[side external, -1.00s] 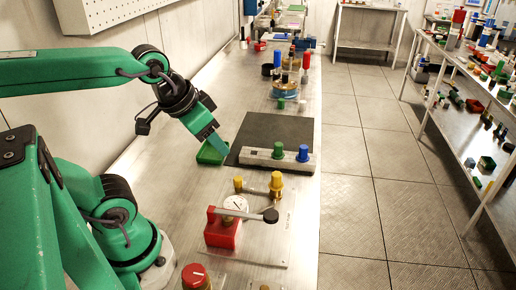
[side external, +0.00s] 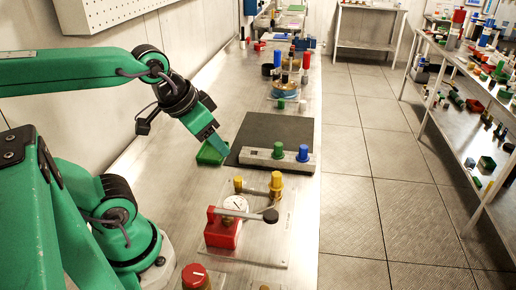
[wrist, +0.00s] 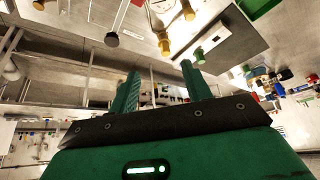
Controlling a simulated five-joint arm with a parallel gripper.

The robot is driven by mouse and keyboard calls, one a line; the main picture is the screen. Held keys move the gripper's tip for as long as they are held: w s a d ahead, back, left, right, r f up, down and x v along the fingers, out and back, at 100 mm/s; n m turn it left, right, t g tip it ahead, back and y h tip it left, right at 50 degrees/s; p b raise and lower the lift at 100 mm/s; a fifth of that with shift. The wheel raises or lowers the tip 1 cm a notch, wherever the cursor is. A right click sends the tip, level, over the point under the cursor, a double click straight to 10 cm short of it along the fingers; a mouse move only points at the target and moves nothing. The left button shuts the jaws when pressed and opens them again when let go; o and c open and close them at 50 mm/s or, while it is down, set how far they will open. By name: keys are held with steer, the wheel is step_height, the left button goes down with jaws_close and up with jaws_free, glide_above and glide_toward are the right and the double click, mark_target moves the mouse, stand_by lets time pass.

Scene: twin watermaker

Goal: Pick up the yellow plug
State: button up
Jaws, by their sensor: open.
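A yellow plug (side external: 276,182) stands upright at the right end of a brass fitting on a flat metal plate (side external: 275,250). A second yellow piece (side external: 238,183) is at the fitting's left end. In the wrist view, one yellow piece (wrist: 164,46) shows near the black knob and another yellow piece (wrist: 188,10) at the top edge. My gripper (side external: 222,148) is open and empty, above the bench, up and left of the plug in the side view. Its two fingers also show apart in the wrist view (wrist: 160,80).
A green tray (side external: 210,153) lies behind my gripper. A red valve block (side external: 222,232), gauge (side external: 235,204) and black-knobbed lever (side external: 270,215) stand in front.

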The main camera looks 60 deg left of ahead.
steer(key=shift+w, duration=0.15)
steer(key=n+g, duration=0.5)
steer(key=n, duration=0.4)
glide_above(277, 174)
steer(key=f, duration=1)
steer(key=shift+s+d, duration=0.15)
steer(key=shift+s, duration=0.25)
steer(key=shift+w+f+g, duration=0.3)
steer(key=shift+w+f, duration=0.05)
steer(key=shift+f, duration=0.15)
steer(key=shift+f, duration=0.1)
steer(key=shift+f, duration=1.2)
steer(key=shift+f, duration=0.15)
steer(key=shift+a+f, duration=0.2)
steer(key=shift+f, duration=2.25)
